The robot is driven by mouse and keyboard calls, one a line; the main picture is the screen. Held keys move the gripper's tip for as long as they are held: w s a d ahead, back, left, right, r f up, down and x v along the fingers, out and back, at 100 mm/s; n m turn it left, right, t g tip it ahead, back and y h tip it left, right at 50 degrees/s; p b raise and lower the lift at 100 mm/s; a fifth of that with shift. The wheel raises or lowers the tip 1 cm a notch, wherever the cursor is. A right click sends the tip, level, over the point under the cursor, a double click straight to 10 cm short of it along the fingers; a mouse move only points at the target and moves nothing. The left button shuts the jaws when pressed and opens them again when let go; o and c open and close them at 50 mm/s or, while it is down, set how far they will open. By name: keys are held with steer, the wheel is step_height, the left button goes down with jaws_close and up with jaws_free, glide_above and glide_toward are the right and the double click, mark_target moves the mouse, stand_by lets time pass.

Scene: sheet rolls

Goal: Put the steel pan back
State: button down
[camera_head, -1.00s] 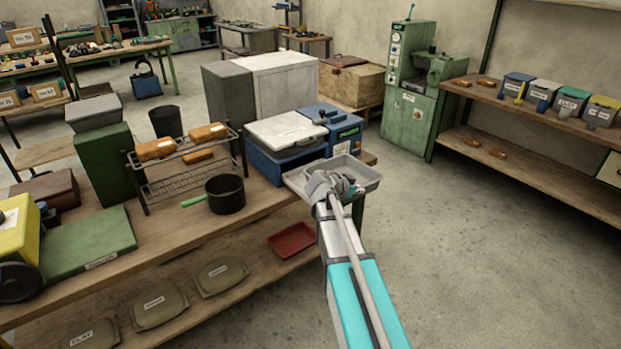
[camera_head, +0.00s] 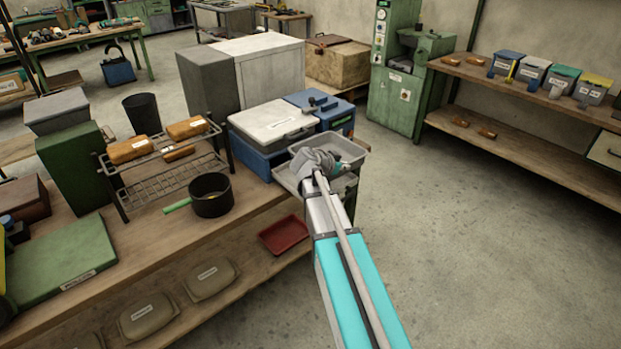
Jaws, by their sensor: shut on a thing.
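The steel pan (camera_head: 350,154) is a shallow grey rectangular tray at the right end of the workbench (camera_head: 235,218). My gripper (camera_head: 325,163) is shut on the pan's near left side, and the arm reaches up to it from below. The fingertips are small and partly hidden by the wrist. The pan looks roughly level. A grey surface (camera_head: 286,179) shows just below and left of it; I cannot tell whether the pan touches it.
A blue case with a grey lid (camera_head: 272,125) and a blue machine (camera_head: 325,110) stand close behind the pan. A black pot (camera_head: 211,197) and a wire rack (camera_head: 160,180) are further left. A red tray (camera_head: 284,236) lies on the lower shelf. Floor at right is clear.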

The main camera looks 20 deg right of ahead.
steer(key=shift+w+a, duration=0.15)
steer(key=shift+a, duration=0.1)
steer(key=shift+a, duration=0.15)
steer(key=s+a+r+p, duration=0.1)
steer(key=s+a, duration=0.4)
steer(key=a, duration=0.4)
steer(key=shift+s+a+r+t, duration=0.15)
steer(key=shift+s+r+t, duration=0.1)
steer(key=shift+r+t, duration=0.15)
steer(key=shift+w+f, duration=0.1)
steer(key=w+d+f+b, duration=0.1)
steer(key=w+d, duration=0.1)
steer(key=w+d+f+b, duration=0.1)
steer(key=w+f, duration=0.1)
steer(key=w, duration=0.1)
steer(key=w+d+f+b, duration=0.1)
steer(key=w+d+b, duration=0.1)
steer(key=shift+w+d+f, duration=0.25)
steer(key=shift+w+d, duration=0.05)
steer(key=shift+w, duration=0.1)
steer(key=w+f+b, duration=0.1)
steer(key=w+d+f+b, duration=0.1)
steer(key=f+b, duration=0.1)
steer(key=d+f+b, duration=0.1)
steer(key=shift+w+f, duration=0.25)
steer(key=shift+w, duration=0.15)
steer(key=shift+b, duration=0.3)
